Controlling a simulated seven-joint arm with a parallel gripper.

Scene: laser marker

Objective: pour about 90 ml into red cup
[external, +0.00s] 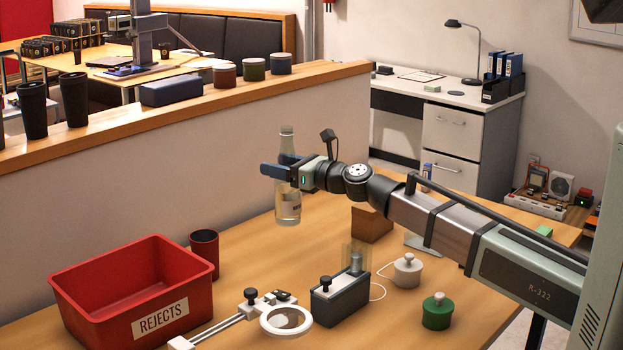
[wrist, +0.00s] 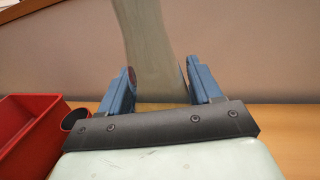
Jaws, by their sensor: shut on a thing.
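A clear glass bottle (external: 288,205) with a label stands upright in my gripper (external: 283,172), held in the air above the table. My gripper is shut on it; in the wrist view the blue fingers (wrist: 158,88) lie on either side of the bottle (wrist: 151,45). The liquid level in the bottle is hard to tell. The dark red cup (external: 204,252) stands upright on the table, left of and below the bottle, just behind the red bin. It also shows at the left of the wrist view (wrist: 75,119). Its inside is mostly hidden.
The red REJECTS bin (external: 160,278) stands next to the cup. A ring fixture (external: 286,320), a dark grey device (external: 340,297), a white pot (external: 407,270), a green pot (external: 436,311) and a brown block (external: 371,225) stand on the table. A partition (external: 190,170) rises behind.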

